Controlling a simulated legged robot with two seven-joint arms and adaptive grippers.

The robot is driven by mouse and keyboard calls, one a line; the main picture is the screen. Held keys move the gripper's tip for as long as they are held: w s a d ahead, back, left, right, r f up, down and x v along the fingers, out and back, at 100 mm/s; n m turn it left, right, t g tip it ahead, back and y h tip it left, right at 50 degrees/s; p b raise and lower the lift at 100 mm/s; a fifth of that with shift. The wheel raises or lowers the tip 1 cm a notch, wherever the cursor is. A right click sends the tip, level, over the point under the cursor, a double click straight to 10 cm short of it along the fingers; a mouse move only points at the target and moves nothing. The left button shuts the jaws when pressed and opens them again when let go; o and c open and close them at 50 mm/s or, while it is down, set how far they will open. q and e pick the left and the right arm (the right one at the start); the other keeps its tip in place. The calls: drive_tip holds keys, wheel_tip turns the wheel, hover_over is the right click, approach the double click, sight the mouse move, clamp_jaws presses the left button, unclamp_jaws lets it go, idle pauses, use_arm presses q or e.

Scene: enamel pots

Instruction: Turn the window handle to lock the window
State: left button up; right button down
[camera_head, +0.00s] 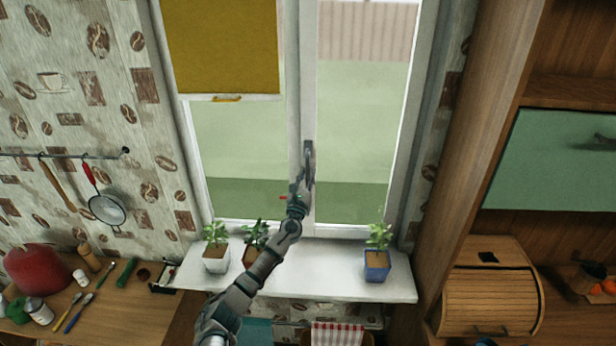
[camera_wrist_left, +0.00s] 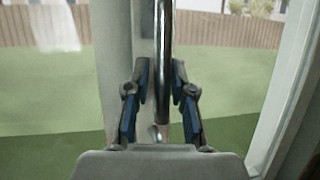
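The window handle (camera_head: 309,152) is a dark, upright lever on the middle frame of the window (camera_head: 361,130). In the left wrist view the handle (camera_wrist_left: 163,45) is a shiny metal bar, roughly vertical, running from the top edge down between my fingers. My left gripper (camera_head: 304,181) is at the handle. In its wrist view the gripper (camera_wrist_left: 161,68) has one blue-padded finger on each side of the bar, close to it. A narrow gap shows on the left; whether the pads press on the bar is unclear. My right gripper is not in view.
The white sill (camera_head: 330,284) below holds a white-potted plant (camera_head: 216,258), a brown-potted plant (camera_head: 252,255) beside my left arm, and a blue-potted plant (camera_head: 377,266). A yellow blind (camera_head: 222,45) covers the upper left pane. A wooden cabinet (camera_head: 470,140) stands right.

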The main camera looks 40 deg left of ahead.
use_arm(q)
drive_tip(key=shift+o, duration=0.5)
drive_tip(key=shift+w+a, duration=0.1)
drive_tip(key=shift+w+a+f, duration=0.1)
drive_tip(key=shift+a+f, duration=0.05)
drive_tip(key=shift+f, duration=0.05)
drive_tip(key=v, duration=1.2)
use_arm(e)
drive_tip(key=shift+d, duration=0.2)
use_arm(q)
drive_tip(key=shift+a, duration=0.15)
drive_tip(key=shift+f, duration=0.1)
